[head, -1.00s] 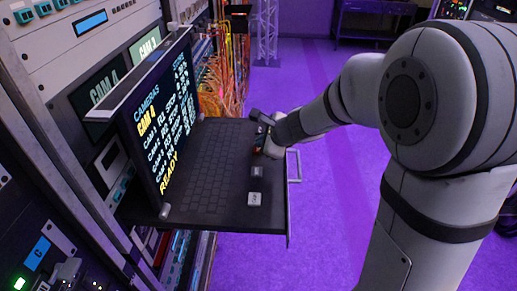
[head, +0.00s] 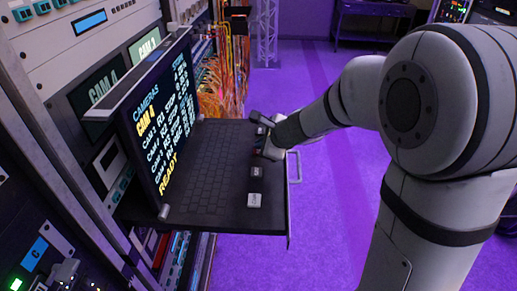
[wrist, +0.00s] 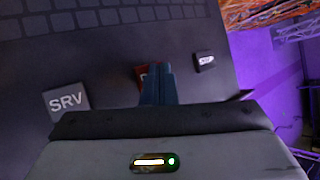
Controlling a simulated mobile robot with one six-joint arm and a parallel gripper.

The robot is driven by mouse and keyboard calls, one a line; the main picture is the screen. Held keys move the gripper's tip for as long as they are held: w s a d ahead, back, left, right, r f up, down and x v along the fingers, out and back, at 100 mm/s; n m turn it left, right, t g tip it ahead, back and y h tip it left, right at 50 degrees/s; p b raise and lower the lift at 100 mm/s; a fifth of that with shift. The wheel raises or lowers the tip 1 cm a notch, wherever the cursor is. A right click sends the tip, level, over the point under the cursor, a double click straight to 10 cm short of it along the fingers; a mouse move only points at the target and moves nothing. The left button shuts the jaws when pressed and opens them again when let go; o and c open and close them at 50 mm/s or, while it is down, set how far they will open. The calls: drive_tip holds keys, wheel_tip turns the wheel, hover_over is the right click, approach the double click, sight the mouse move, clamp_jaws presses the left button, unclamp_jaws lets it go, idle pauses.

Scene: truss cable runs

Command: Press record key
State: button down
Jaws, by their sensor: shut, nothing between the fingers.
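A red key (wrist: 141,74) with a pale letter partly showing sits on the dark keyboard drawer (head: 200,185), mostly hidden behind my fingers in the wrist view. My gripper (wrist: 156,70) is shut and empty, its fingertips over the right part of the red key. I cannot tell whether they touch it. In the head view my gripper (head: 259,150) is low over the drawer's right side, and the red key is largely hidden there.
A pale key (head: 254,200) sits nearest on the drawer. A drawer handle (head: 294,166) sticks out right.

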drive_tip(key=shift+r+p, duration=0.45)
drive_tip(key=shift+r, duration=0.25)
wheel_tip(320, 180, up, 5)
drive_tip(key=p, duration=0.4)
drive_tip(key=shift+r+p, duration=0.1)
drive_tip(key=shift+p, duration=0.2)
idle(1.0)
drive_tip(key=s+d+r+n+g+h, duration=0.1)
drive_tip(key=s+d+n+h, duration=0.1)
drive_tip(key=s+d+n, duration=0.3)
drive_tip(key=s+d+r+n+g+h, duration=0.1)
drive_tip(key=s+d+n, duration=0.4)
drive_tip(key=s, duration=0.7)
drive_tip(key=s+d+r+n+g+h, duration=0.1)
drive_tip(key=s+d+n+h, duration=0.2)
drive_tip(key=s+d+n, duration=0.2)
drive_tip(key=s+n, duration=0.3)
drive_tip(key=n, duration=0.1)
drive_tip(key=shift+s+d+g, duration=0.25)
drive_tip(key=shift+s+g, duration=0.05)
drive_tip(key=shift+g, duration=0.1)
